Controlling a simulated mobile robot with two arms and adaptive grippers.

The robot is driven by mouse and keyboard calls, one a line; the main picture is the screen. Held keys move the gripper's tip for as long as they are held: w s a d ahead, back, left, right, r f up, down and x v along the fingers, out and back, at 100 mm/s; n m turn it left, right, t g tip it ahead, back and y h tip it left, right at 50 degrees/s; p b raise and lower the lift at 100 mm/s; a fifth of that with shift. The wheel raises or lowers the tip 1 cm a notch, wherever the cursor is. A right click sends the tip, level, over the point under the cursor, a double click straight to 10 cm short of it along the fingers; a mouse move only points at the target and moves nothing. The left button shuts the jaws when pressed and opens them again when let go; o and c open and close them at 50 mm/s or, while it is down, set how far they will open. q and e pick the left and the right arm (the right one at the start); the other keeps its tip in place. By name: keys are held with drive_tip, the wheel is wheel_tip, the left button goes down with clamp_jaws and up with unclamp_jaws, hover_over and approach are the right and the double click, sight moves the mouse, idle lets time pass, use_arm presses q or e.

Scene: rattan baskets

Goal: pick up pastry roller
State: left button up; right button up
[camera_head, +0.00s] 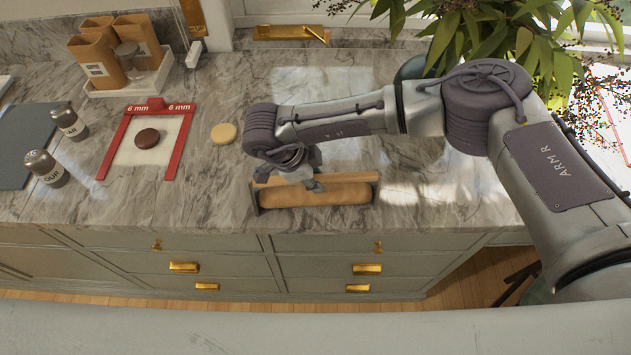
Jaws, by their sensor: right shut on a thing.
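The pastry roller (330,195) is a light brown wooden cylinder. It lies in a low wooden holder (256,197) near the front edge of the marble counter. My right arm comes in from the right, and my right gripper (312,184) is above the roller at its middle. Its fingers reach down to the roller and are shut on it. The fingertips are partly hidden by the wrist. The roller still appears level in the holder. My left gripper is not in view.
Left of the holder are a round yellowish disc (223,133) and a red frame (172,160) around a brown disc (147,138). Two shakers (44,168) and several brown containers (97,62) stand farther left. A leafy plant (470,35) is behind my right arm.

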drive_tip(key=shift+w+r, duration=0.1)
clamp_jaws()
drive_tip(key=shift+r+b, duration=0.45)
drive_tip(key=r+b, duration=0.2)
drive_tip(key=r, duration=0.1)
drive_tip(key=shift+s+r, duration=0.1)
drive_tip(key=shift+s, duration=0.25)
drive_tip(key=s+d+r+b, duration=0.2)
drive_tip(key=s+r+b, duration=0.2)
drive_tip(key=s, duration=0.7)
drive_tip(key=shift+d+r, duration=0.2)
drive_tip(key=shift+r, duration=1.2)
drive_tip(key=shift+w, duration=0.1)
